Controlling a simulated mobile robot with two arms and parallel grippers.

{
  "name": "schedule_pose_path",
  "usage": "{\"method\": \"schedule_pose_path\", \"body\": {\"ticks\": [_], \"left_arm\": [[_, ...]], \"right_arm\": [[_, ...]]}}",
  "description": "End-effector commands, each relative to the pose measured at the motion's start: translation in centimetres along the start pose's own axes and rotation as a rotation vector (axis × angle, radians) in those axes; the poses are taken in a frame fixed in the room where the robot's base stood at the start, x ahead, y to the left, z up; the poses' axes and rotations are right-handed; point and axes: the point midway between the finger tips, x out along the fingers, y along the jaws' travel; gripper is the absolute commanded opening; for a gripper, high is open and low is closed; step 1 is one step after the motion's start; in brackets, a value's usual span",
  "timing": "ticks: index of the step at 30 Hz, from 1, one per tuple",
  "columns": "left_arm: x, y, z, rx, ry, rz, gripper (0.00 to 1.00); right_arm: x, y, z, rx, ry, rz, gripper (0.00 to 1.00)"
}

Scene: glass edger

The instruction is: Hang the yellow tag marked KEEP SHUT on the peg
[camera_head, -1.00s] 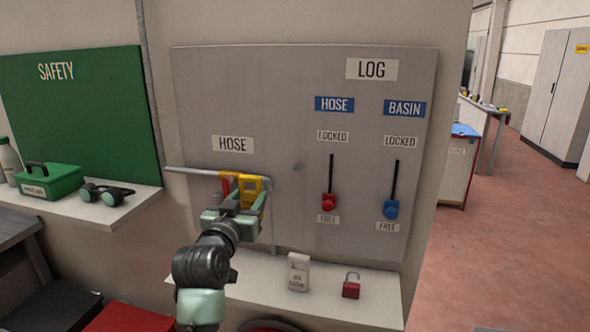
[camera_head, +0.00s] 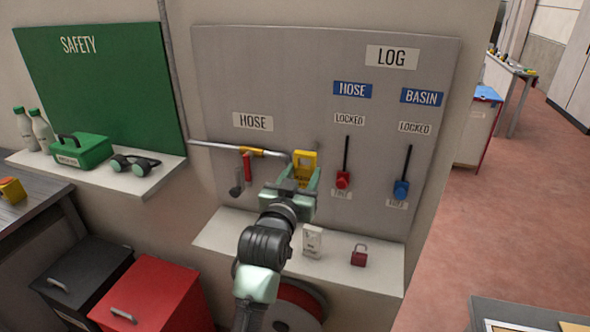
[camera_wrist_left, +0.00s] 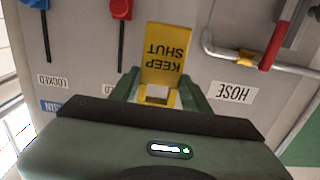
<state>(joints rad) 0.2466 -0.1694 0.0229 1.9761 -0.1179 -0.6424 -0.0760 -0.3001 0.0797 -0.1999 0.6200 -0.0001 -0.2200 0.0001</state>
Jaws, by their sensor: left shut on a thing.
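The yellow tag (camera_head: 311,161) is held in my left gripper (camera_head: 297,184), in front of the grey panel, just right of the pipe's bend. In the left wrist view the tag (camera_wrist_left: 168,42) reads KEEP SHUT upside down; its slotted end lies between the two green fingers of the gripper (camera_wrist_left: 160,97). The gripper is shut on it. The small peg (camera_head: 317,147) shows faintly on the panel, close to the tag's upper right corner in the head view; I cannot tell the depth gap. The peg is not visible in the wrist view. My right gripper is not in view.
A pipe (camera_head: 222,147) with a red-handled valve (camera_head: 247,166) runs left of the tag. The red lever (camera_head: 343,180) and blue lever (camera_head: 401,189) are to the right. Below, a shelf (camera_head: 232,240) carries a white box (camera_head: 312,241) and a red padlock (camera_head: 359,256).

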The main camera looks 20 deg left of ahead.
Motion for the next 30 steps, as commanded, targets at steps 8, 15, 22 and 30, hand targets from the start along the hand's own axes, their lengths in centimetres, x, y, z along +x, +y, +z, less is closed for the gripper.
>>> {"method": "schedule_pose_path", "body": {"ticks": [8,15,22,30], "left_arm": [[1.6,-0.1,0.3,0.0,0.002,0.0,0.07],[3.1,-0.1,0.4,0.0,0.001,0.0,0.07],[4.4,-0.1,0.6,0.0,0.001,0.0,0.07],[6.0,-0.1,0.7,0.0,0.002,-0.001,0.07]], "right_arm": [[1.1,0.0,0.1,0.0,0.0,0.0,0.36],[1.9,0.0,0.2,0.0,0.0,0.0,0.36],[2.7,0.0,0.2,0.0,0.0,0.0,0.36],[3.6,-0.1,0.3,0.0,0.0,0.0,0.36]]}}
